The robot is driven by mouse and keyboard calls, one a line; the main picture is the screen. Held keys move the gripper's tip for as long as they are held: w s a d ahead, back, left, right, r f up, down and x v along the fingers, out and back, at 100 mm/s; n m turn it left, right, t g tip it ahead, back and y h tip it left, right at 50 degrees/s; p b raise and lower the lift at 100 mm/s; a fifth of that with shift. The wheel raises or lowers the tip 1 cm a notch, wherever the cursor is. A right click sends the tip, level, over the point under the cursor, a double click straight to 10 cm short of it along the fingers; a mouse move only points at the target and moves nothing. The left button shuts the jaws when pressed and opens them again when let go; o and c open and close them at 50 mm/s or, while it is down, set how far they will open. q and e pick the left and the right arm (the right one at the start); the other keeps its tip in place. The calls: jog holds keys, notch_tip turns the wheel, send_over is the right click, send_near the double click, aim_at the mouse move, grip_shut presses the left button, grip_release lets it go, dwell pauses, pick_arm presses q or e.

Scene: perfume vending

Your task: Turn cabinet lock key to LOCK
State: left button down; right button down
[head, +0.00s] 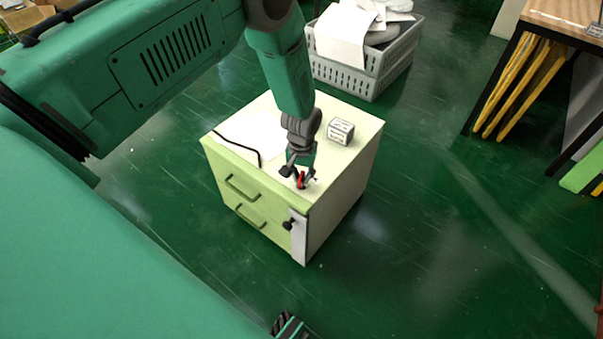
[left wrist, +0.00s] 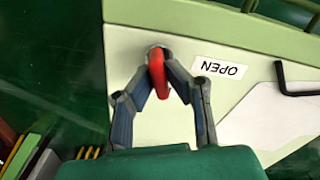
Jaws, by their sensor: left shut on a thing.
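The cabinet (head: 345,185) is a small cream box with light green drawer fronts, standing on the floor. A red key (left wrist: 158,74) sits in a round lock on the cabinet top, near a corner. An OPEN label (left wrist: 220,67) is beside it, upside down in the left wrist view. My left gripper (head: 301,178) reaches down to the top, and its fingers (left wrist: 162,88) are shut on the red key. The key also shows as a red spot in the head view (head: 300,180). No LOCK label is visible. My right gripper cannot be made out.
A white sheet (left wrist: 265,118) and a black bent rod (left wrist: 282,82) lie on the cabinet top. A small grey-white box (head: 341,131) stands at its back. A grey crate (head: 370,75) with papers is behind. A shelf stands at the right.

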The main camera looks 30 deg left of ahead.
aim_at(301, 176)
pick_arm(q)
jog(key=shift+s+d+m+p, duration=0.15)
jog(key=shift+m+p, duration=0.25)
jog(key=shift+m, duration=1.8)
jog(key=shift+s, duration=0.1)
jog(key=c, duration=1.6)
grip_release()
jog(key=shift+r, duration=0.25)
notch_tip(301, 176, up, 11)
jog(key=shift+r, duration=0.2)
